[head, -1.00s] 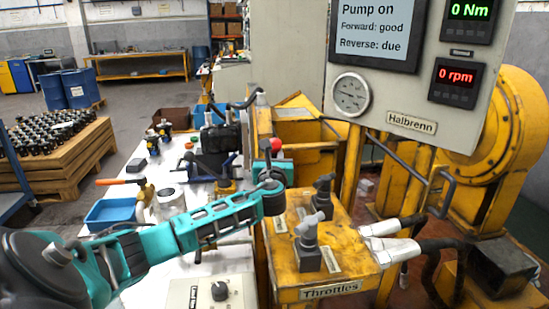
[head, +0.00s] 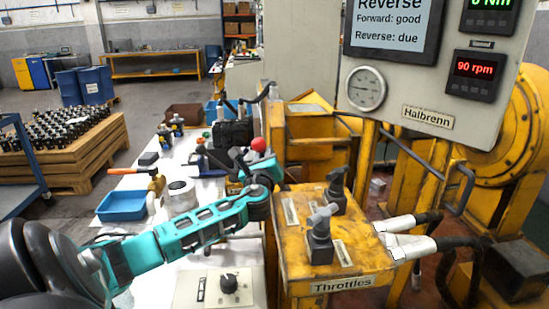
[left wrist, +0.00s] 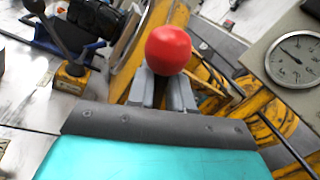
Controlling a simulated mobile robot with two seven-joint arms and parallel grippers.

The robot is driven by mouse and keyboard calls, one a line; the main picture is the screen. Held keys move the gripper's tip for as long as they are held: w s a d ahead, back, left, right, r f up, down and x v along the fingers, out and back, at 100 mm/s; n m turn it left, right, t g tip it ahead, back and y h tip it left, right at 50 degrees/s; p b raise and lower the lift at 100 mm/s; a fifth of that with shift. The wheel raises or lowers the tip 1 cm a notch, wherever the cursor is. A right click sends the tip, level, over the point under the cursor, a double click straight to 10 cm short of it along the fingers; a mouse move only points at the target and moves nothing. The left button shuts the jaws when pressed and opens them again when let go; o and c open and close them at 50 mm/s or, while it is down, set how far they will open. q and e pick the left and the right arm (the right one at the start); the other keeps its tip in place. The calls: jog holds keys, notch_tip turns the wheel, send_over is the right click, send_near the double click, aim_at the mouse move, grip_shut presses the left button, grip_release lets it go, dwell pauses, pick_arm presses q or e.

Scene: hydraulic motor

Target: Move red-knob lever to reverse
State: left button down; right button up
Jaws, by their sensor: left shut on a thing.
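The red knob (head: 258,144) tops a lever beside the yellow throttle stand. My left gripper (head: 252,163) reaches in from the left and is shut on the lever just below the knob. In the left wrist view the red knob (left wrist: 168,50) sits at the ends of the two grey fingers (left wrist: 166,88), which hide the lever's shaft. The screen (head: 397,25) reads "Reverse", "Forward: good" and "Reverse: due". The rpm display (head: 475,73) reads 90 rpm. My right gripper is not in view.
The yellow throttle stand (head: 302,268) with two grey-handled valves is just right of my gripper. Hose fittings (head: 400,236) stick out at its right. A blue tray (head: 122,206) and several tools lie on the white bench. A gauge (head: 366,88) is on the panel.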

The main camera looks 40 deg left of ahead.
pick_arm(q)
jog(key=c, duration=1.2)
grip_release()
jog(key=shift+s, duration=0.1)
jog(key=p+v, duration=0.1)
jog(key=v, duration=1.2)
jog(key=shift+f, duration=0.1)
